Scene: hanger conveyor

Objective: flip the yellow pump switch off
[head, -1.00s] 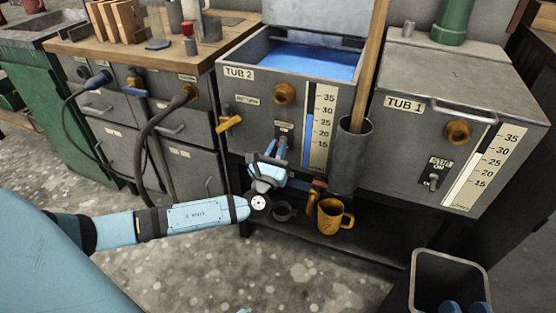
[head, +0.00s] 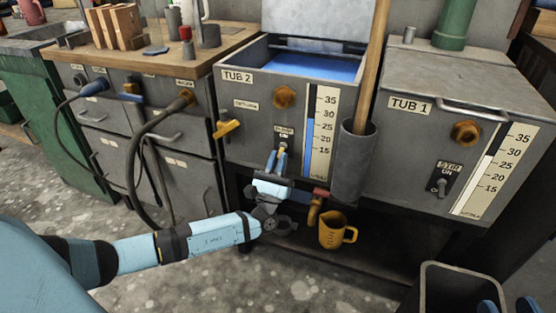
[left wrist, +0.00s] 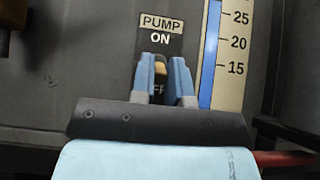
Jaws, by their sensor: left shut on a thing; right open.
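The yellow pump switch (left wrist: 160,68) is on the front of tub 2 (head: 240,110), below its PUMP label. My left gripper (head: 278,158) is at the switch, its blue fingertips on either side of the lever. In the left wrist view the gripper (left wrist: 166,75) is shut on the lever. ON reads above the lever; the OFF marking below is partly hidden by the fingers. I cannot tell the lever's exact angle. My right gripper (head: 507,306) shows only as two blue fingertips, apart, at the bottom right edge.
A level gauge (head: 320,130) and a grey tube holder (head: 352,165) with a wooden pole stand right of the switch. A yellow valve handle (head: 226,128) is on the left. A yellow jug (head: 333,232) sits on the shelf below. A grey bin (head: 460,272) stands at the lower right.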

